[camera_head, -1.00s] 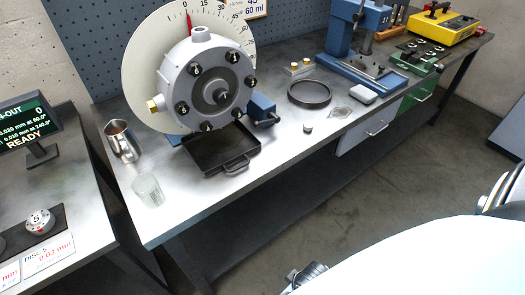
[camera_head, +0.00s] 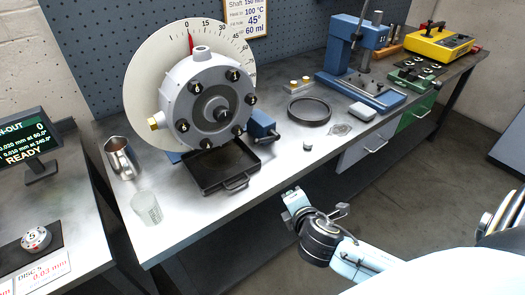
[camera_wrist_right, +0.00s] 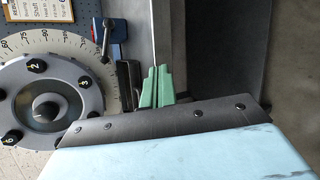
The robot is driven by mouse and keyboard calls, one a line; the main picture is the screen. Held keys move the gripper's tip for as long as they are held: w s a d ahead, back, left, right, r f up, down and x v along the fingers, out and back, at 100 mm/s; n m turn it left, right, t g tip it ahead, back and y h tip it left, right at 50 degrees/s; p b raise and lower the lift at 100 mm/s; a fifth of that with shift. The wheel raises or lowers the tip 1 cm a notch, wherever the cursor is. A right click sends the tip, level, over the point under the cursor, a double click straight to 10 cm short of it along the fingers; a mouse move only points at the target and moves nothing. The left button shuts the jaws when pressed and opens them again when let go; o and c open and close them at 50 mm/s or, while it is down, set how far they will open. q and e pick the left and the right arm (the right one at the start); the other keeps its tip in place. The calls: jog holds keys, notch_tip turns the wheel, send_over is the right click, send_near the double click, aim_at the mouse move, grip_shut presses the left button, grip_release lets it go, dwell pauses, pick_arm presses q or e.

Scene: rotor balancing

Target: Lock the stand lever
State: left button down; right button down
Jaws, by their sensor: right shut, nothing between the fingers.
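The rotor stand holds a grey round housing (camera_head: 180,100) with numbered black bolts, in front of a white degree dial (camera_head: 140,75). A blue block (camera_head: 261,125) is at the stand's right side, with a dark stand lever (camera_head: 270,137) on it. In the right wrist view the lever (camera_wrist_right: 106,36) stands beside the blue block (camera_wrist_right: 118,30). My right gripper (camera_head: 291,194) is in front of the bench, apart from the lever. Its green fingers (camera_wrist_right: 157,86) are shut and empty in the right wrist view. My left gripper is not in view.
A black drip tray (camera_head: 225,178) sits below the housing. A metal jug (camera_head: 120,157) and a glass beaker (camera_head: 146,208) stand at left. The front bench surface is mostly clear.

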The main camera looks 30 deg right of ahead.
jog(key=w+d+r+n+t+y, duration=0.1)
jog(key=w+n, duration=0.3)
jog(key=n, duration=0.7)
jog(key=w+d+r+n+t+y, duration=0.1)
jog(key=w+n+t+y, duration=0.3)
jog(key=n, duration=0.7)
jog(key=shift+w+d+r, duration=0.3)
jog(key=shift+w+d, duration=0.05)
jog(key=shift+d, duration=0.05)
jog(key=w, duration=0.3)
jog(key=w+f, duration=0.1)
jog(key=w, duration=0.2)
jog(key=w+b, duration=0.1)
jog(key=w, duration=0.3)
jog(key=shift+a+f, duration=0.15)
jog(key=shift+f, duration=0.05)
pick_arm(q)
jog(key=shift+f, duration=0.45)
pick_arm(e)
jog(key=shift+r, duration=0.1)
